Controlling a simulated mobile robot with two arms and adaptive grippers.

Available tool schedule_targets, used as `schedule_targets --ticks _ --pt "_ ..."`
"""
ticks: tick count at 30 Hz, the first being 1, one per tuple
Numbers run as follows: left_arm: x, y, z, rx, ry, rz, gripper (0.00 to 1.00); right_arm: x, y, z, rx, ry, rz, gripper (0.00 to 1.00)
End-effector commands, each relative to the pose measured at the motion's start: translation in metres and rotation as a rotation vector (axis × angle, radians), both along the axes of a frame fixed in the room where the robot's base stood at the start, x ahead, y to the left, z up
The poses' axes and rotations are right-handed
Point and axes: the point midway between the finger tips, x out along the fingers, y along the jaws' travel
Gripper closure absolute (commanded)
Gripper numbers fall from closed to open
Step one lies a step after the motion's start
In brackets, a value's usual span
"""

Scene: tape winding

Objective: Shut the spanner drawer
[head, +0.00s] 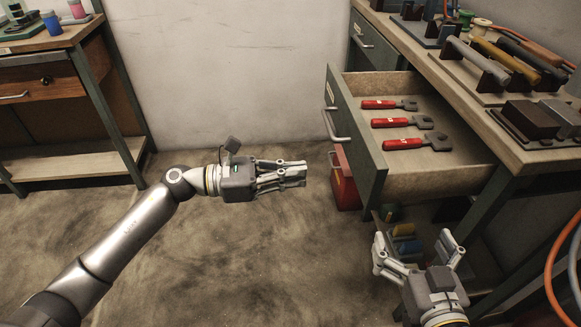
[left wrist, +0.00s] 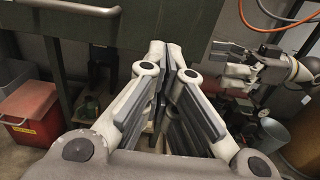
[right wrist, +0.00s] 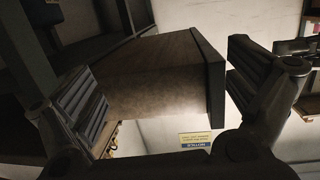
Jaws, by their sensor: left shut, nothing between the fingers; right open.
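The spanner drawer (head: 430,183) stands pulled out from the bench on the right in the head view, with several red-handled spanners (head: 402,144) lying inside. Its front has a metal handle (head: 334,126). My left gripper (head: 300,174) is shut and empty, a short way left of the drawer front and apart from it. The drawer front (left wrist: 150,22) fills the top of the left wrist view. My right gripper (head: 418,245) is open and empty, near the drawer's near side. The right wrist view shows the drawer's side (right wrist: 150,75) between the fingers, with the distance unclear.
A red box (head: 345,180) sits on the floor below the drawer front. The workbench top (head: 470,92) holds tools in racks. An orange hose (head: 552,275) hangs at the right. A second bench (head: 60,90) stands at the back left; the floor between is clear.

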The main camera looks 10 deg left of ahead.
Motion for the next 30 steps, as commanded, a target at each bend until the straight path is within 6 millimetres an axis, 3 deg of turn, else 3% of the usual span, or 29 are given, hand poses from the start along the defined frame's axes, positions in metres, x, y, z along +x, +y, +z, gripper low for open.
schedule_targets --ticks 6,12,18,30 --pt "0.015 -0.048 0.002 -0.004 -0.002 -0.003 1.00 0.001 0.000 0.002 0.002 -0.011 0.000 0.00" --pt "0.025 -0.080 0.001 -0.003 -0.002 -0.002 1.00 0.002 0.001 0.006 0.008 -0.034 0.002 0.00" --pt "0.030 -0.094 0.001 -0.002 0.000 0.000 1.00 0.002 0.002 0.011 0.015 -0.058 0.002 0.00" --pt "0.031 -0.096 0.001 -0.002 0.000 0.000 1.00 0.003 0.003 0.012 0.017 -0.063 0.005 0.00"
